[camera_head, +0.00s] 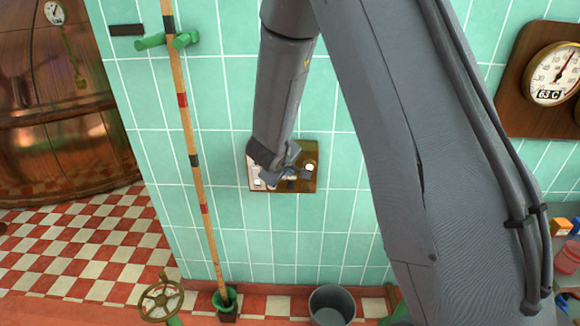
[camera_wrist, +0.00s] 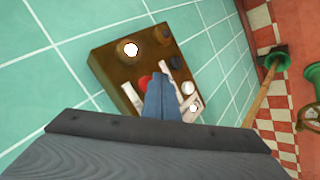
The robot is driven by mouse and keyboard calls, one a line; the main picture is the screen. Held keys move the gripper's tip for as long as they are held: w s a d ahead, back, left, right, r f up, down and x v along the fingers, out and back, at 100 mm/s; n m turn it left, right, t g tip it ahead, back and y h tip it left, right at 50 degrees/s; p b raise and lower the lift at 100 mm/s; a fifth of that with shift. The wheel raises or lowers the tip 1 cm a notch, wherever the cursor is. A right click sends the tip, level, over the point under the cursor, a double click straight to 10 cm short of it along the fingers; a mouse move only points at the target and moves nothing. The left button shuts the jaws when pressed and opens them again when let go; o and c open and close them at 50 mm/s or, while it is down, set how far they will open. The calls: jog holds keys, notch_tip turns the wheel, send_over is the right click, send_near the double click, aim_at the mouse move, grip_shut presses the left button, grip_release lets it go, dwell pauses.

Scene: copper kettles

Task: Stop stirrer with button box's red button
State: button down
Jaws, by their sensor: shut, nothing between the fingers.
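The button box (camera_head: 310,161) is a brown panel on the green tiled wall. My gripper (camera_head: 287,176) is in front of its lower middle, and my arm covers part of the box's left side. In the wrist view the box (camera_wrist: 105,62) is tilted, with the red button (camera_wrist: 145,81) partly showing just left of my shut, empty gripper (camera_wrist: 164,80). The fingers hide the middle of the panel. I cannot tell whether they touch the box. The red button is hidden in the head view.
Lit white lamps (camera_wrist: 130,49) and dark knobs (camera_wrist: 175,63) sit close around the fingers. A wooden pole (camera_head: 190,140) stands left of the box. A grey bucket (camera_head: 331,305) and a handwheel (camera_head: 161,300) are below. A gauge (camera_head: 553,74) hangs at right.

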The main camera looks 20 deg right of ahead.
jog(key=shift+w+d+p, duration=0.25)
jog(key=shift+w+p, duration=0.45)
jog(key=shift+p, duration=0.1)
dwell(0.7)
jog(key=shift+s, duration=0.15)
jog(key=shift+s+a+p, duration=0.3)
jog(key=shift+s+p, duration=0.15)
jog(key=shift+s, duration=0.25)
jog(key=shift+s, duration=0.1)
jog(key=shift+s+a+p, duration=0.25)
jog(key=shift+s+p, duration=0.05)
jog(key=shift+s, duration=0.45)
jog(key=shift+s+a+p, duration=0.25)
jog(key=shift+s, duration=0.5)
jog(key=shift+s+a+p, duration=0.25)
jog(key=shift+s+p, duration=0.05)
jog(key=shift+s, duration=0.45)
jog(key=s+r+m+g+y+b, duration=0.2)
jog(key=s+m+g, duration=0.1)
jog(key=s, duration=0.8)
jog(key=s+r+m+g+y+b, duration=0.2)
jog(key=s+r+m+g, duration=0.1)
jog(key=s, duration=0.9)
jog(key=shift+s+d+r+b, duration=0.15)
jog(key=shift+d+r+b, duration=0.05)
jog(key=shift+d+b, duration=0.2)
